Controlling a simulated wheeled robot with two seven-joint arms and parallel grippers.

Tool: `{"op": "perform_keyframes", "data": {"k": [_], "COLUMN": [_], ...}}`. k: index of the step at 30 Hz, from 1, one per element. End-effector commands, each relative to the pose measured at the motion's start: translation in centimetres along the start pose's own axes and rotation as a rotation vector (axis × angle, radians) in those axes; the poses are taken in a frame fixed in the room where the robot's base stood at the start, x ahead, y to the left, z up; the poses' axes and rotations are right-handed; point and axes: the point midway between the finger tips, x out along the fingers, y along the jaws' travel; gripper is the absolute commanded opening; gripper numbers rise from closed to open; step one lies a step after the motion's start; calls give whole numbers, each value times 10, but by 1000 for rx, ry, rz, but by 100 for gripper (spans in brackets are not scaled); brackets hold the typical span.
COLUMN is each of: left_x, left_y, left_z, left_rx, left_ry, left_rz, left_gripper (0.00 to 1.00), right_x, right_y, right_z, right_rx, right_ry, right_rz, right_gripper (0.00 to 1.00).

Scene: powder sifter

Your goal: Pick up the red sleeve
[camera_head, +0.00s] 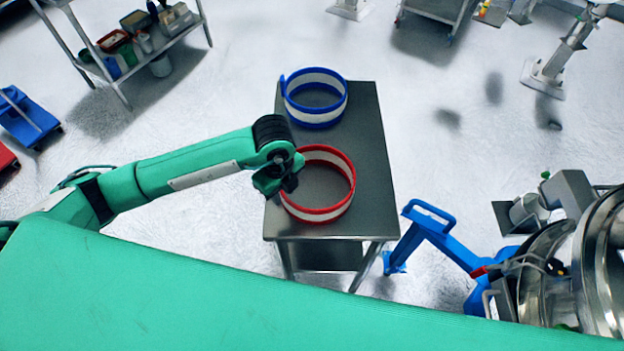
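The red sleeve (338,208) is a red and white ring lying on the near half of a dark metal table (372,160). My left gripper (290,184) is at the ring's left rim, and its wrist hides part of that rim. The fingers are small and dark here, so I cannot tell whether they are apart, shut or touching the sleeve. My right gripper is not in view.
A blue and white ring (316,118) lies on the table's far half. A blue wheeled stand (440,246) and steel machinery (600,262) are at the right. A steel shelf (160,45) with containers stands at the upper left. Open floor lies around the table.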

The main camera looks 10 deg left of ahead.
Motion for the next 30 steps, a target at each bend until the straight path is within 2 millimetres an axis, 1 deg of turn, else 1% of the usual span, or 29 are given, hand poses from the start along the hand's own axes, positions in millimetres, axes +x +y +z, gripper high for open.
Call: {"op": "perform_keyframes", "data": {"k": [1,3,6,9,13,17,18,21,24,30], "left_x": [8,18,28,33,42,59,66,78,83,84], "left_y": [1,0,0,0,-3,-7,-7,-7,-7,-8], "left_z": [-1,0,-1,-1,-1,-3,-3,-3,-2,-2], "left_rx": [1,-1,0,2,1,1,1,2,2,2], "left_ry": [1,2,2,2,1,2,2,3,2,2], "left_rz": [3,2,0,1,1,1,2,1,-1,-2], "left_gripper": [29,29,29,29,29,29,29,29,29,29], "right_x": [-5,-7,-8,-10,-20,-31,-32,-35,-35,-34], "right_y": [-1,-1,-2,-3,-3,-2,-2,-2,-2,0], "right_z": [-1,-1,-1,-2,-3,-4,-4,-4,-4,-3], "right_rx": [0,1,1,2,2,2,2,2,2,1], "right_ry": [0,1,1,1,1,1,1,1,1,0], "right_rz": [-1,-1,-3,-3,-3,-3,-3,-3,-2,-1], "right_gripper": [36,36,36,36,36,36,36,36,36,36]}}
